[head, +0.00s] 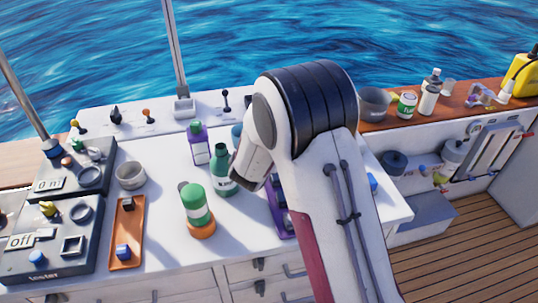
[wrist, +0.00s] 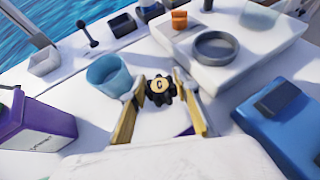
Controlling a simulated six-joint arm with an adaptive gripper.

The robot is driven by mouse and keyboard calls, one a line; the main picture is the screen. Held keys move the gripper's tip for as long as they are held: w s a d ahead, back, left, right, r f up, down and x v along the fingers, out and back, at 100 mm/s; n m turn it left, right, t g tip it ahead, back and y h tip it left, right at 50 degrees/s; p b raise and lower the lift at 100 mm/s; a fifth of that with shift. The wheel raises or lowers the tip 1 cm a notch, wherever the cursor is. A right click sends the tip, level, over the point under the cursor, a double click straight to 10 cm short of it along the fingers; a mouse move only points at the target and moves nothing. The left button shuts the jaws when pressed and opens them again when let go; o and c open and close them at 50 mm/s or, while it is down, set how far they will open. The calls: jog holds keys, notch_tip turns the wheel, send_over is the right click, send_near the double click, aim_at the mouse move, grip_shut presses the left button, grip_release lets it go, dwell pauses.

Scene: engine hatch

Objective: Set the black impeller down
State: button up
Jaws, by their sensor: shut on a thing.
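The black impeller (wrist: 159,91) shows in the wrist view as a small lobed black piece with a tan top marked "C". My gripper (wrist: 160,85) has its two gold-coloured fingers on either side of it and is shut on it. White bench top shows around the impeller; I cannot tell whether it touches the surface. In the head view my own arm hides the gripper and the impeller.
In the wrist view a light-blue cup (wrist: 110,74) stands close left, with a purple container (wrist: 35,130) nearer. A white block with a grey ring (wrist: 216,47) is behind right, and a blue box (wrist: 280,112) is right. The head view shows a green bottle (head: 224,172).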

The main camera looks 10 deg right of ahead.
jog(key=shift+f, duration=1.75)
jog(key=shift+f, duration=0.2)
jog(key=o, duration=1.1)
jog(key=shift+r, duration=0.2)
jog(key=shift+v, duration=6)
